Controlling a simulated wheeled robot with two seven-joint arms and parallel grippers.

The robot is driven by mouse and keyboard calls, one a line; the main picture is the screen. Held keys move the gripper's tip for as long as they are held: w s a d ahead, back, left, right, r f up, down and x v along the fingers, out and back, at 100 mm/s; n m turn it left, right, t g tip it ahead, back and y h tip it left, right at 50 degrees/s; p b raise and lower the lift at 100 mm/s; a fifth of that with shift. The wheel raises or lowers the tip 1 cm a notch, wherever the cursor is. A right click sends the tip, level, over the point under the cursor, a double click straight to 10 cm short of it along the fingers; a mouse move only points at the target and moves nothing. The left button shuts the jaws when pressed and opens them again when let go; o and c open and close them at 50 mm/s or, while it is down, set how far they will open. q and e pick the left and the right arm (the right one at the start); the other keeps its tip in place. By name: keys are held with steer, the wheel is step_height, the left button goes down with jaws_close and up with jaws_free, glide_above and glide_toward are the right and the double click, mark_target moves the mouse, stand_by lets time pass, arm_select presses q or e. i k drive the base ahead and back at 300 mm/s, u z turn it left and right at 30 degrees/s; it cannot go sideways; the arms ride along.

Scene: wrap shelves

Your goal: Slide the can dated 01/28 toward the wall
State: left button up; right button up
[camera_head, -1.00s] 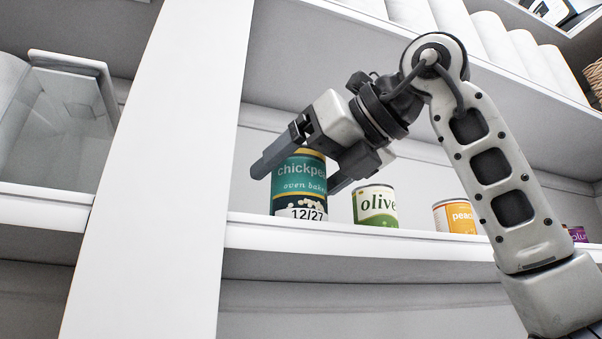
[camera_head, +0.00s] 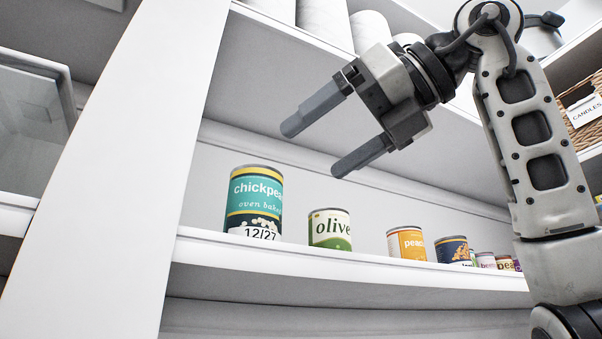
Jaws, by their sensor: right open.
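Cans stand upright in a spaced row on the white shelf (camera_head: 260,256). The teal chickpea can (camera_head: 254,203) at the left end is dated 12/27. Right of it are a green and white olive can (camera_head: 329,229), an orange peach can (camera_head: 406,243) and a dark blue can (camera_head: 454,250). I cannot read a date on these, and no 01/28 label can be made out. My right gripper (camera_head: 312,150) is open and empty, above and in front of the chickpea and olive cans, touching neither. My left gripper is not in view.
Several small cans (camera_head: 487,260) stand farther right, partly behind my arm. A wide white upright (camera_head: 125,150) borders the shelf on the left, with a clear bin (camera_head: 38,110) beyond it. White rolls (camera_head: 325,22) lie on the shelf above. A candle basket (camera_head: 583,115) is at right.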

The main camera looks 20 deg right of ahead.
mark_target(329, 228)
steer(key=k, duration=1)
